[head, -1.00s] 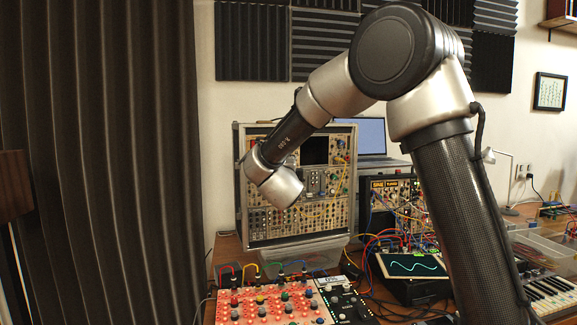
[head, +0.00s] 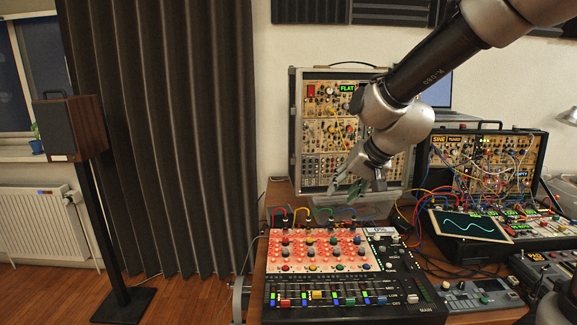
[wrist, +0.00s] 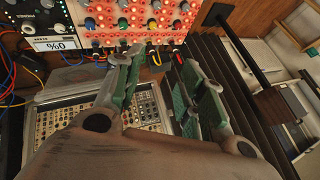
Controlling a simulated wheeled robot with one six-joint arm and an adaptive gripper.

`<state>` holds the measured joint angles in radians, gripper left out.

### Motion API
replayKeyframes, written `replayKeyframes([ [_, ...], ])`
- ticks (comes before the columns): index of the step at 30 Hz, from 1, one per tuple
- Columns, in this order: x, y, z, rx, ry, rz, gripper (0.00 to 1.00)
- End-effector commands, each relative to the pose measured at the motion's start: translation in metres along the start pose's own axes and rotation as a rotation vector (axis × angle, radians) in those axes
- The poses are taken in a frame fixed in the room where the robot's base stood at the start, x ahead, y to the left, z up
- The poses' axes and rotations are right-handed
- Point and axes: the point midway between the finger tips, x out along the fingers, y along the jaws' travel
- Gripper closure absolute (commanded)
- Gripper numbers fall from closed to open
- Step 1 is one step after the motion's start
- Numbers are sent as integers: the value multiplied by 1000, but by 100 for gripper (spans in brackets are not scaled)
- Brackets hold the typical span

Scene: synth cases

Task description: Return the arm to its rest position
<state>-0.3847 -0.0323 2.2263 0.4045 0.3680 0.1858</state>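My arm reaches in from the top right of the head view, its forearm sloping down to the left. My gripper (head: 354,190) hangs in front of the tall modular synth case (head: 310,130) and above the back of the mixer (head: 345,292). In the wrist view my gripper (wrist: 160,65) shows two green-padded fingers standing well apart, with nothing between them. Past the fingers, that view shows the red-lit mixer panel (wrist: 150,18) and the synth case (wrist: 145,108). The arm's base and shoulder are out of frame.
Coloured cables (head: 300,216) rise from the mixer's back edge. Right of it stand a scope screen (head: 468,226) and a smaller patched synth case (head: 480,160). A speaker (head: 68,128) on a stand and a dark curtain (head: 165,140) are at the left, with open floor between.

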Motion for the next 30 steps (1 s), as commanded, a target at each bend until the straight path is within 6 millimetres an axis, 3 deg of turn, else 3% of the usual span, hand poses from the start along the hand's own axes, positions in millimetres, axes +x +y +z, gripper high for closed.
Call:
replayKeyframes([
  [1, -27, 25, 23, -73, -68, 42, 60],
  [6, -116, 109, 99, -262, -269, 198, 60],
  [9, -166, 153, 136, -293, -312, 288, 60],
  [12, -196, 176, 152, -274, -258, 340, 60],
  [19, -230, 187, 154, -211, -111, 361, 60],
  [30, -231, 189, 153, -199, -106, 365, 60],
])
